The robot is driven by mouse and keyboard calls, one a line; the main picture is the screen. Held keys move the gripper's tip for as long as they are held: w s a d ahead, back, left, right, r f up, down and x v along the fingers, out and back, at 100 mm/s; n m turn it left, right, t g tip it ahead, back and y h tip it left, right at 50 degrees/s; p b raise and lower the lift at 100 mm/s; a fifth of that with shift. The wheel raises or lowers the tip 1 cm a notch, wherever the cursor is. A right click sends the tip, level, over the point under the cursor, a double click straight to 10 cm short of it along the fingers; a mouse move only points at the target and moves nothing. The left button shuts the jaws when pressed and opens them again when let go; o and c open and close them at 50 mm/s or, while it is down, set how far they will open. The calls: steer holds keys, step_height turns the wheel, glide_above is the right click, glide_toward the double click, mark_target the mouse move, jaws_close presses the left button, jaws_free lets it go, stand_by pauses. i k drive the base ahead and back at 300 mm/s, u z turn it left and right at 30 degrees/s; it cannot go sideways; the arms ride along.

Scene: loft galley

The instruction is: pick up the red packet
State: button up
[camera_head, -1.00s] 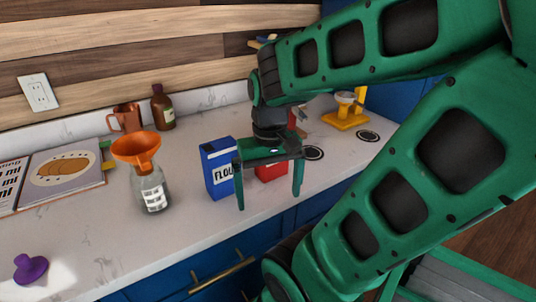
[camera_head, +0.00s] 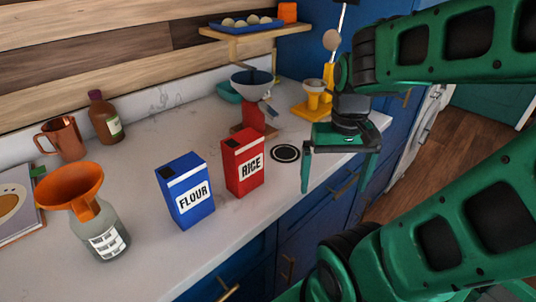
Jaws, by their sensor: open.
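The red packet (camera_head: 243,163), labelled RICE, stands upright on the white counter, just right of the blue FLOUR packet (camera_head: 186,191). Its front and one side show fully. My gripper (camera_head: 336,183) is open and empty, to the right of the red packet and apart from it. Its fingers point down near the counter's front edge.
A bottle with an orange funnel (camera_head: 82,196) stands left of the flour. A copper mug (camera_head: 64,140) and a brown bottle (camera_head: 105,119) stand behind. A red stand with a bowl (camera_head: 252,84) and a yellow stand (camera_head: 315,103) are behind the packet. A black-ringed disc (camera_head: 285,153) lies right of it.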

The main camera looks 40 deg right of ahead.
mark_target(242, 152)
steer(key=z, duration=0.9)
steer(key=k, duration=0.75)
steer(key=z, duration=0.4)
